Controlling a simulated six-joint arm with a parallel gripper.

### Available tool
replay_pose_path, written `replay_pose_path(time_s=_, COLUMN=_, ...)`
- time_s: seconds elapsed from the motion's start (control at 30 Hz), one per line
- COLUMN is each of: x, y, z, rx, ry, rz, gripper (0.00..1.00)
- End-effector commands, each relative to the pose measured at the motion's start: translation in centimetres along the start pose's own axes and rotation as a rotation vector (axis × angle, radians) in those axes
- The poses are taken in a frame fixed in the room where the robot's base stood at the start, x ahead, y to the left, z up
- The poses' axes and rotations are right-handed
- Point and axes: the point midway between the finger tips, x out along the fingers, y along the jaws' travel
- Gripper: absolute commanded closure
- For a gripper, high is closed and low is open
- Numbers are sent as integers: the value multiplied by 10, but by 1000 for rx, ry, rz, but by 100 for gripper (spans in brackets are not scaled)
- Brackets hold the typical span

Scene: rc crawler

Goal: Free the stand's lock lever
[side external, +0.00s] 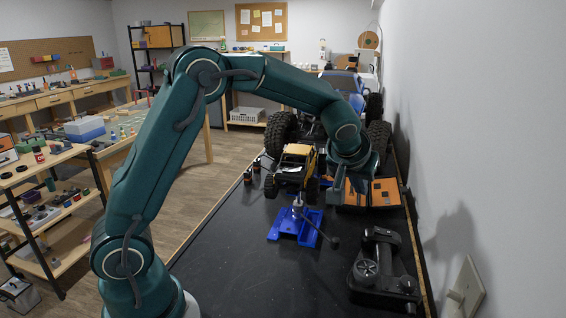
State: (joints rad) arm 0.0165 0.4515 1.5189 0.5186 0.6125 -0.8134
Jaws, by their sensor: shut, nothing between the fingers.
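The blue stand (288,228) sits on the black bench top, with a small yellow and black crawler (297,165) raised on its post. A thin dark lever with a knob (333,241) sticks out from the stand toward the lower right; I take it as the lock lever. Whether it is locked cannot be told. My gripper (338,186) points down just right of the crawler, above and behind the lever and apart from it. It is shut and empty. Its fingertips are small and partly lost against the orange case behind.
Orange and black cases (386,192) lie right of my gripper. A black radio controller (383,268) lies at the front right near the wall. A large blue vehicle (343,82) with big tyres stands behind. Small dark bottles (247,177) stand left.

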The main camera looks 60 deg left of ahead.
Motion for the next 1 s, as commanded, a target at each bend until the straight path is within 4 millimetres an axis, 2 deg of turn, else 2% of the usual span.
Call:
replay_pose_path(time_s=0.1, x=-18, y=0, z=-17, rx=-4, ry=6, rz=1, gripper=100)
replay_pose_path(time_s=0.43, x=-58, y=0, z=-48, rx=-3, ry=4, rz=1, gripper=100)
replay_pose_path(time_s=0.67, x=-86, y=-7, z=-37, rx=33, ry=-22, rz=18, gripper=100)
replay_pose_path(time_s=1.0, x=-131, y=-21, z=-5, rx=104, ry=-66, rz=57, gripper=100)
